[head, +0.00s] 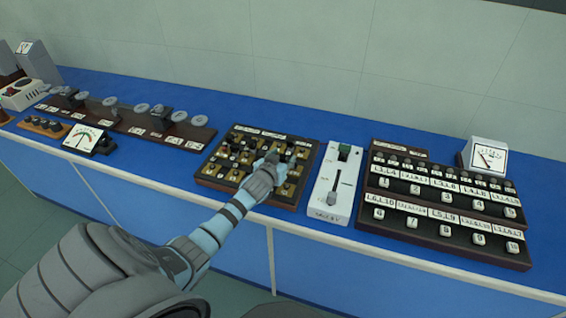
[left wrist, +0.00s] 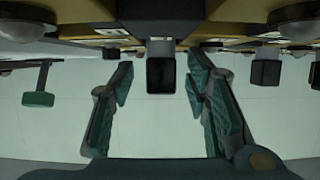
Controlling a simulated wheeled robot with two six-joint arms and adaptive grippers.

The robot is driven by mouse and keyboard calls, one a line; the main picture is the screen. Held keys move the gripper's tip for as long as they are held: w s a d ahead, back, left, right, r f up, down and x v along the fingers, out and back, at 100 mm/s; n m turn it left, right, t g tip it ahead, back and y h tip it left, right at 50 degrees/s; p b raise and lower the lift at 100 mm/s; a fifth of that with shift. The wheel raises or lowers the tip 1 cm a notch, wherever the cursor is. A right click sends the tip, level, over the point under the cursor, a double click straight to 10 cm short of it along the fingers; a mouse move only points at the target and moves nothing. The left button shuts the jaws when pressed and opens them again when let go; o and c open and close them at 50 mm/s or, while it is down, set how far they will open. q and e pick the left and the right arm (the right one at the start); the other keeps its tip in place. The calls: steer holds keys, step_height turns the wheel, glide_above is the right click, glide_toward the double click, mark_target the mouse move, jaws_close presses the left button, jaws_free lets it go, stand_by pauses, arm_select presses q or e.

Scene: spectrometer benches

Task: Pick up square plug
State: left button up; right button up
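The square plug (left wrist: 160,75) is a dark, square-ended block on the wooden plug board (head: 222,187). In the left wrist view it hangs from the board's edge at the top, since that view looks upside down. My left gripper (left wrist: 160,82) is open, with one green-padded finger on each side of the plug and a visible gap to both. In the head view my left gripper (head: 272,160) is over the right part of the board and hides the plug there. My right gripper is not in view.
Other dark plugs (left wrist: 265,72) and round metal knobs (left wrist: 300,32) sit close by on the board. A white switch box (head: 322,206) stands right of it, then a dark numbered panel (head: 440,244) and a meter (head: 487,157). Further instruments line the left bench.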

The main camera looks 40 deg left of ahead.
arm_select(q)
jaws_close()
